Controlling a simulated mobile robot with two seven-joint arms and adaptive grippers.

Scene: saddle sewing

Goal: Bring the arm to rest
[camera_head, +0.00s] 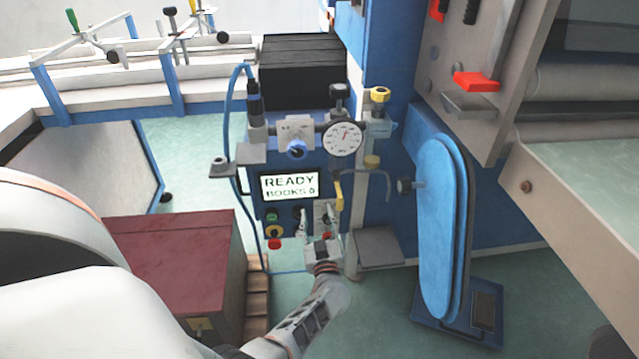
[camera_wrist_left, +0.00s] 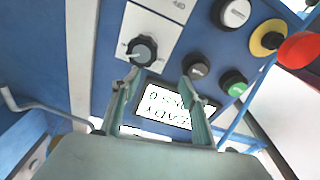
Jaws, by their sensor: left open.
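My left arm (camera_head: 310,315) reaches up from the bottom of the head view to the blue control panel (camera_head: 262,206). The left gripper (camera_head: 323,212) is in front of the panel's lower right part, right of the lit display (camera_head: 290,186), which reads READY BOOKS 0. In the left wrist view the gripper (camera_wrist_left: 158,84) is open with nothing between its fingers. A black knob (camera_wrist_left: 142,50) on a white plate lies just beyond the left fingertip; I cannot tell if they touch. The display (camera_wrist_left: 166,106) shows upside down between the fingers. My right gripper is not in view.
A green button (camera_wrist_left: 234,83) and a red button with a yellow collar (camera_wrist_left: 297,50) sit on the panel. A dark red box (camera_head: 170,255) stands left of the arm. A blue padded part (camera_head: 438,230) stands to the right. A pressure gauge (camera_head: 343,138) is above the display.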

